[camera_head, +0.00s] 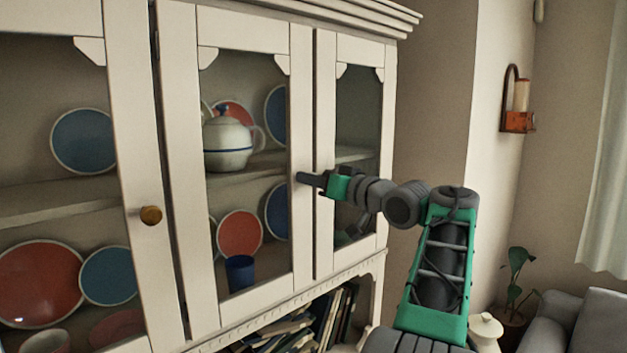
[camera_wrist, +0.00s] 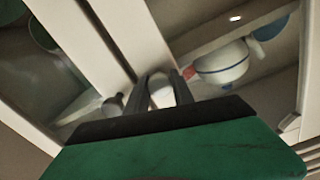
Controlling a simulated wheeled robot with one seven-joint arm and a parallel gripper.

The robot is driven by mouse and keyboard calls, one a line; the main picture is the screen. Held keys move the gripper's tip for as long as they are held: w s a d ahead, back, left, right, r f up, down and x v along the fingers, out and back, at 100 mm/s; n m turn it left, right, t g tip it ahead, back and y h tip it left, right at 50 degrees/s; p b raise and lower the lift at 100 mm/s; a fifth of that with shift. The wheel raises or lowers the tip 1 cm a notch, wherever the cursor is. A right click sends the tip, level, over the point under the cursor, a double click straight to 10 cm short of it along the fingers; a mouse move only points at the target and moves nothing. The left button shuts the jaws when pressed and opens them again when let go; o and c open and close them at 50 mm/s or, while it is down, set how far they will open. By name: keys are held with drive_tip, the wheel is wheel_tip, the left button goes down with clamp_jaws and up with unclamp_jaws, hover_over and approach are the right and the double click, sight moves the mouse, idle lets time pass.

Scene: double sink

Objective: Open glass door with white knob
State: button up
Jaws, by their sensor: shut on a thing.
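The glass door (camera_head: 298,120) is the middle door of a white cabinet, with a pale frame and a pane showing a teapot behind it. It looks flush with the cabinet front. My gripper (camera_head: 308,178) reaches in from the right, at the door's right stile. In the wrist view, the white knob (camera_wrist: 161,91) sits between the two dark fingers of my gripper (camera_wrist: 163,88), which is shut on it. In the head view the knob is hidden by the fingers.
The left door has a brass knob (camera_head: 151,215). A narrower glass door (camera_head: 325,130) lies just right of the gripped one. Behind the glass are a white teapot (camera_head: 228,142), plates and a blue cup (camera_head: 240,272). A grey sofa (camera_head: 585,320) stands at lower right.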

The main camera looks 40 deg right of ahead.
clamp_jaws()
idle(0.8)
